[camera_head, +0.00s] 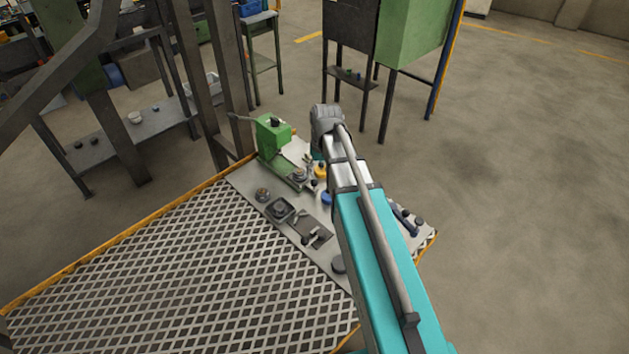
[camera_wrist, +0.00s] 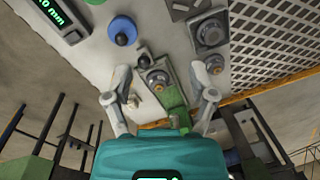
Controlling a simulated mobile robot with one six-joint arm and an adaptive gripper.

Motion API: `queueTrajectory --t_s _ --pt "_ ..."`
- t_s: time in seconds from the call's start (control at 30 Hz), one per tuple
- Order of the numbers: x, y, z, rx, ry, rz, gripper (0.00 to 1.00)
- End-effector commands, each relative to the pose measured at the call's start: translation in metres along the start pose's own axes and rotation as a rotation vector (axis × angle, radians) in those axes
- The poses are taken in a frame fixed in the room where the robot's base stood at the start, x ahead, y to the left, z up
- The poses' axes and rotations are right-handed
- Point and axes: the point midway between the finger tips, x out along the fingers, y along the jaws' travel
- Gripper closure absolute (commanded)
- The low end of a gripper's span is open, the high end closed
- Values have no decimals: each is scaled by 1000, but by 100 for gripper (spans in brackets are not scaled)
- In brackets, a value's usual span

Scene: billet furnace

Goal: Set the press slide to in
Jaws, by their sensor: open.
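The green press (camera_head: 273,136) stands at the far end of the bench, with a lever sticking out to the left. Its slide (camera_head: 298,174) lies in front of the press body and carries a round piece. In the wrist view the slide (camera_wrist: 155,75) shows a brass-centred round piece and a dark knob (camera_wrist: 143,60) at its outer end. My gripper (camera_wrist: 161,73) is open and empty, one finger on each side of the slide in the picture. I cannot tell its height above the slide. In the head view my arm mostly hides the gripper.
A blue knob (camera_wrist: 122,32) and a green digital readout (camera_wrist: 62,14) are near the slide. A square fixture (camera_wrist: 210,32) lies on the other side. Mesh decking (camera_head: 190,265) borders the bench. A green cabinet (camera_head: 412,30) stands behind.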

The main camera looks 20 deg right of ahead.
Motion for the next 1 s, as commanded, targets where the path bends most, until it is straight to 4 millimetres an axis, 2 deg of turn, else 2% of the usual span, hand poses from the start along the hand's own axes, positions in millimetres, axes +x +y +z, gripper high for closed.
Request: queueTrajectory --t_s 0.03,0.1,0.2,0.3,0.43,1.0 --pt "-2 12 -27 -22 -1 -16 27" --pt "-4 24 -46 -56 -3 -35 27" --pt "-7 36 -66 -97 -2 -59 27" --pt "-9 45 -79 -124 -1 -75 27" --pt "-10 49 -84 -141 1 -84 27" --pt "-4 49 -83 -142 0 -84 27"
